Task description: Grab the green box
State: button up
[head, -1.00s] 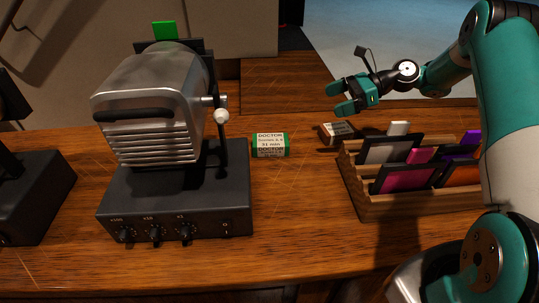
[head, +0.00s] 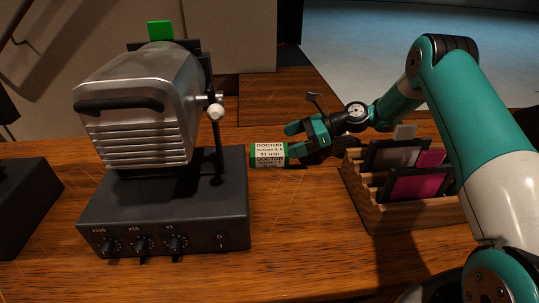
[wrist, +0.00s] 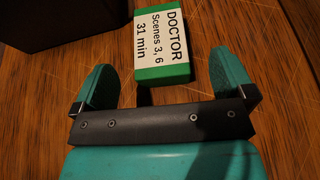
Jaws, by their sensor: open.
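The green box (head: 268,155) has a white label reading DOCTOR, Scenes 3, 6, 31 min. It lies on the wooden desk just right of the grey machine in the head view. In the wrist view the green box (wrist: 162,48) is ahead of the jaws, with its near end at the opening between the fingertips. My gripper (head: 289,140) is at the right end of the box in the head view. In the wrist view my gripper (wrist: 160,72) is open, one finger on each side of the box's near end, with gaps on both sides.
The grey metal machine on a black base (head: 165,215) stands close left of the box. A wooden rack (head: 400,215) with several framed colour slides stands to the right, under my arm. The desk in front of the box is clear.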

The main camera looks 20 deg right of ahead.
aim_at(270, 149)
jog(key=x, duration=0.5)
jog(key=shift+a+f+p, duration=0.25)
jog(key=shift+a+p, duration=0.05)
jog(key=shift+a, duration=0.05)
jog(key=c, duration=1.1)
